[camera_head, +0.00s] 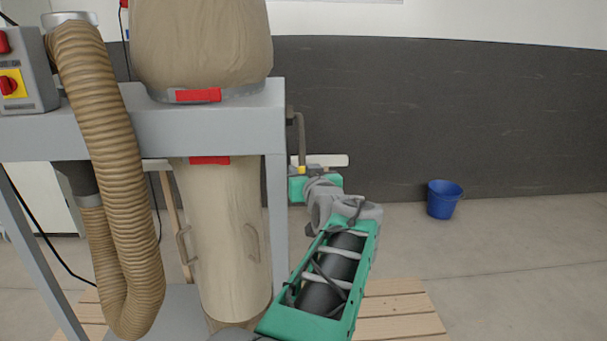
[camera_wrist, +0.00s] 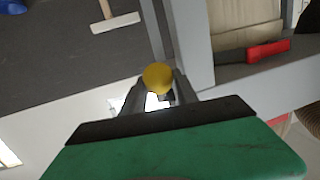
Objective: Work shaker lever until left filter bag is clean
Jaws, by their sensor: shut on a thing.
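The tan upper filter bag (camera_head: 200,40) bulges out above the grey frame, its top cut off by the picture edge. The shaker lever (camera_head: 301,135) is a bent dark rod at the frame's right side, hanging down to a yellow knob (camera_head: 301,170). My gripper (camera_head: 300,172) is at the lever's lower end. In the wrist view the yellow knob (camera_wrist: 158,77) sits between the fingers of my gripper (camera_wrist: 160,90), which is shut on it. Only one upper bag shows. I cannot tell how much dust is on it.
A tan lower bag (camera_head: 225,240) hangs under the grey frame (camera_head: 210,130). A ribbed hose (camera_head: 110,170) and a switch box (camera_head: 25,75) are at left. A blue bucket (camera_head: 444,199) stands by the dark wall.

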